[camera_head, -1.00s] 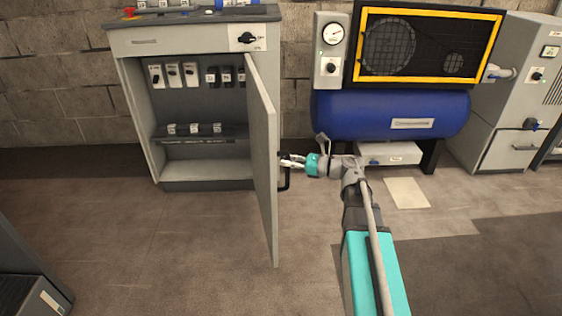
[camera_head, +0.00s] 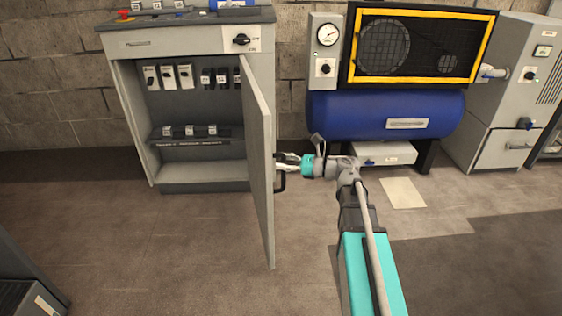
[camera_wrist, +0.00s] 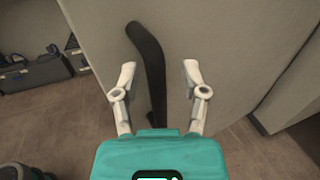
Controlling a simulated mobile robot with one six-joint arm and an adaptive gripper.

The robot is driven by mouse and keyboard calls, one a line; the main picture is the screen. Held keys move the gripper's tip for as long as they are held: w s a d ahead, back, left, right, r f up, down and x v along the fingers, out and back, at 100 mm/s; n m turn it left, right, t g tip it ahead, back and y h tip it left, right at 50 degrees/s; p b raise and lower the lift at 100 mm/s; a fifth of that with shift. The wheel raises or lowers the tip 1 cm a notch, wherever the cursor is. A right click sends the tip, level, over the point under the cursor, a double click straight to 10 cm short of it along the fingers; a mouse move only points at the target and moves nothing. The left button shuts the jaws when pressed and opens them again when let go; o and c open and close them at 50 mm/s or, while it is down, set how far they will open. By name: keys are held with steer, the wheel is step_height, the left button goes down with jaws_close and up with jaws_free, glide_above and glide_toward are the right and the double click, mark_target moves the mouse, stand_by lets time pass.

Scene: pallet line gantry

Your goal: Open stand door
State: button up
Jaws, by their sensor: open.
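The stand (camera_head: 128,110) is a grey cabinet at the left in the head view. Its door (camera_head: 262,165) stands wide open, swung out toward me, and the inside shelves are exposed. A black handle (camera_head: 281,184) is on the door's outer face, and it shows large in the wrist view (camera_wrist: 150,65). My gripper (camera_head: 280,163) is at the right side of the door, by the handle. In the wrist view my gripper (camera_wrist: 160,75) is open, with a finger on each side of the handle and gaps between. Whether the fingertips touch the door cannot be told.
Several labelled devices hang inside the stand, with more on its shelf (camera_head: 200,139). A blue tank (camera_head: 350,115) with a yellow-framed guard stands right of the door. A grey cabinet (camera_head: 505,100) is at far right. The floor in front is clear.

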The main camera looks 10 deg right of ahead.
steer(key=shift+d, duration=0.1)
steer(key=v, duration=1.1)
steer(key=shift+d, duration=0.35)
steer(key=shift+r, duration=0.1)
